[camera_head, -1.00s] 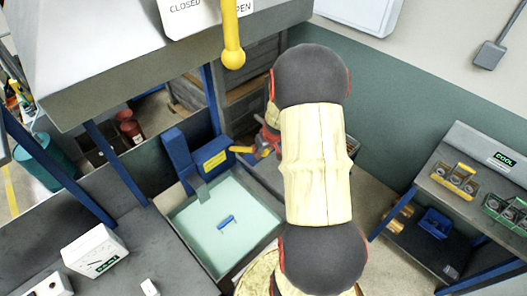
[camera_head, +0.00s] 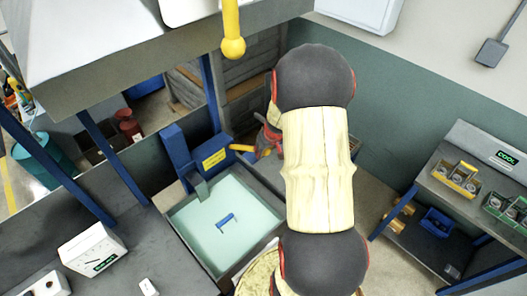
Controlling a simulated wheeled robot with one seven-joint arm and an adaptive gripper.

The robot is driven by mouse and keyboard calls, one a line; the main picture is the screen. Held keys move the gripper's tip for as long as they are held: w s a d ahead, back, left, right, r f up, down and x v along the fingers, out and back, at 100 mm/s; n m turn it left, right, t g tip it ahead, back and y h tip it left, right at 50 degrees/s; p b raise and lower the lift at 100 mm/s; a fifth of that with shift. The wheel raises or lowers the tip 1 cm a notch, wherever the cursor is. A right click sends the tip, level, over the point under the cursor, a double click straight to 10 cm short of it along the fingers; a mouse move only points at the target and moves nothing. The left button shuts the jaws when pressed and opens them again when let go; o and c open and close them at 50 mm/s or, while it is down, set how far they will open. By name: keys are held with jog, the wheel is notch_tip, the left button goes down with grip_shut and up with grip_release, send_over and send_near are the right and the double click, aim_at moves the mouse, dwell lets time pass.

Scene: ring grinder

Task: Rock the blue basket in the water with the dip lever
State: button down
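The water tank (camera_head: 185,228) is a grey square basin with pale green water. A small blue bar (camera_head: 226,220), seemingly part of the blue basket, shows at the water; the rest of the basket is hard to make out. A blue post with a yellow label (camera_head: 214,158) stands at the tank's back edge. The yellow-orange dip lever (camera_head: 242,148) sticks out to its right. My gripper (camera_head: 268,148) is at the lever's right end, partly hidden behind my arm. I cannot make out whether its fingers are closed on the lever.
A yellow ball-ended handle (camera_head: 232,46) hangs from the hood above. A white dial box (camera_head: 92,249) stands on the bench at left. A shelf labelled COOL (camera_head: 505,157) with small trays stands at right. A blue bin (camera_head: 437,222) sits on its lower level.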

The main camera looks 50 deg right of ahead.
jog(key=s+f+b, duration=0.5)
jog(key=f+b, duration=0.5)
jog(key=b, duration=0.3)
jog(key=shift+a, duration=0.35)
jog(key=c, duration=1.2)
grip_release()
jog(key=shift+d+r, duration=0.1)
jog(key=shift+r, duration=0.05)
jog(key=shift+c, duration=0.2)
jog(key=shift+r, duration=0.1)
jog(key=v, duration=1.1)
jog(key=shift+r, duration=0.4)
